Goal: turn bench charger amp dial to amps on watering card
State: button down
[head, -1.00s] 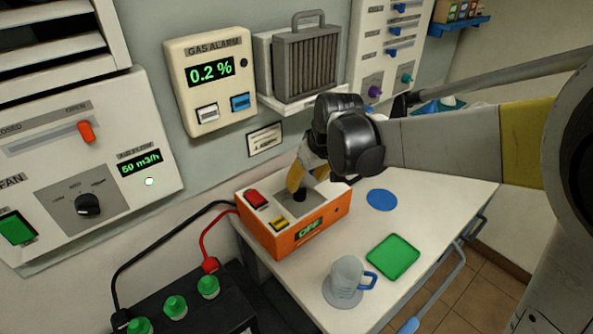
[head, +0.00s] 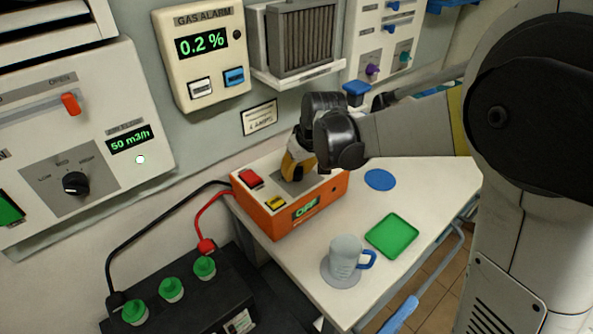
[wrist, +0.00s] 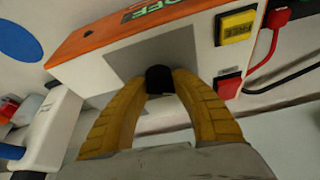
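The orange bench charger (head: 325,204) stands on the white table, its green display (head: 306,207) reading OFF. Its black amp dial (wrist: 160,78) sits on a grey plate in the wrist view; in the head view my gripper hides it. My gripper (wrist: 162,76) has its yellow fingers on both sides of the dial, with no clear gap left. In the head view my gripper (head: 292,178) points down at the charger's top. A small white card (head: 260,118) hangs on the wall behind; its lower line seems to read "4 AMPS", but the print is small.
A red switch (head: 250,178) and a yellow button (head: 275,202) sit beside the dial. A mug (head: 345,255), green tray (head: 391,236) and blue disc (head: 380,180) are on the table. Red and black cables run to a battery with green caps (head: 171,288).

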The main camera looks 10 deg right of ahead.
jog(key=shift+m, duration=0.3)
jog(key=m+h+p, duration=0.1)
jog(key=m, duration=0.2)
jog(key=shift+a+h, duration=0.1)
jog(key=shift+h, duration=0.2)
jog(key=shift+m+h, duration=0.7)
jog(key=shift+m, duration=1.3)
jog(key=c, duration=1)
grip_release()
jog(key=shift+c, duration=0.2)
jog(key=v, duration=1.2)
jog(key=shift+s, duration=0.2)
